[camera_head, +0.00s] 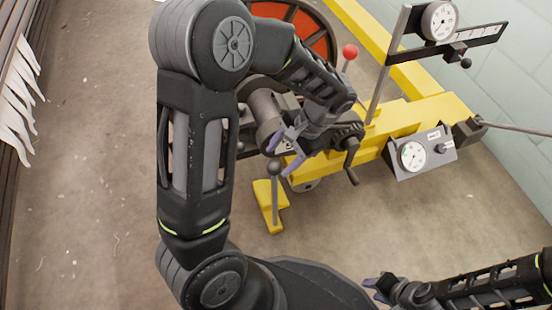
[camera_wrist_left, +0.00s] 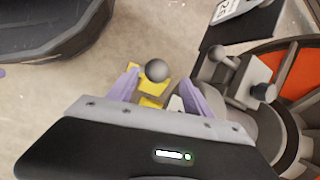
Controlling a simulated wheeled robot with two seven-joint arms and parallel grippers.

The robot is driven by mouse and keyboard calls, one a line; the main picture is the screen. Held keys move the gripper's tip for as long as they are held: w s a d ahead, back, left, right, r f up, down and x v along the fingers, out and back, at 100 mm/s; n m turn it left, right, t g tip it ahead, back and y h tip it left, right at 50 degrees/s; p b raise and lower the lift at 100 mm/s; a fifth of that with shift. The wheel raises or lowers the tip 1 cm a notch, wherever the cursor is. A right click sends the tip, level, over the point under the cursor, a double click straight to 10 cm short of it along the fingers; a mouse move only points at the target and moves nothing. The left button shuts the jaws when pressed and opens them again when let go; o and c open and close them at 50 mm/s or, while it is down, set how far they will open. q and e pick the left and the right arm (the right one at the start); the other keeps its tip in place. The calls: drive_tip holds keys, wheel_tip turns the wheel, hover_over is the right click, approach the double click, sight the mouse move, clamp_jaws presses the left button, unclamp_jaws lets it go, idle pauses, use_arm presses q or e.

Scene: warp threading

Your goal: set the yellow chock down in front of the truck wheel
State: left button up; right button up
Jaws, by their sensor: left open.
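The yellow chock (camera_head: 270,207) stands on the floor beside the yellow truck (camera_head: 395,122), with a grey ball-topped post (camera_head: 274,185) rising from it. A small grey truck wheel (camera_head: 306,185) shows partly under the yellow beam, right of the chock. My left gripper (camera_head: 282,156) is open just above the post. In the left wrist view the ball (camera_wrist_left: 156,70) shows between the two purple fingertips, with the yellow chock (camera_wrist_left: 150,86) below it. I cannot tell whether the fingers touch it. My right gripper (camera_head: 375,290) is at the bottom, empty, its fingertips apart.
A large orange-and-dark spoked wheel (camera_head: 305,30) and a red-knobbed lever (camera_head: 349,58) stand behind my left arm. A crank handle (camera_head: 351,165) and a dial box (camera_head: 418,154) sit on the truck's right. Bare floor (camera_head: 95,190) lies to the left.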

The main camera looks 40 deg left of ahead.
use_arm(q)
drive_tip(key=p+v, duration=0.2)
drive_tip(key=v, duration=0.6)
drive_tip(key=shift+p, duration=0.3)
drive_tip(key=shift+f, duration=0.1)
drive_tip(key=s+d+f+n+t+h, duration=0.1)
drive_tip(key=s+d+f+n+h, duration=0.1)
drive_tip(key=d+f, duration=0.3)
drive_tip(key=s+d+f+n+t+h, duration=0.1)
drive_tip(key=s+d+f, duration=0.4)
drive_tip(key=f, duration=0.7)
drive_tip(key=s+d+f+n+t+h, duration=0.2)
drive_tip(key=s+d+f+n+h, duration=0.1)
drive_tip(key=d+f, duration=0.3)
wheel_tip(320, 180, down, 2)
drive_tip(key=shift+s+d+f+h, duration=0.25)
drive_tip(key=shift+s+h, duration=0.45)
drive_tip(key=shift+h, duration=0.2)
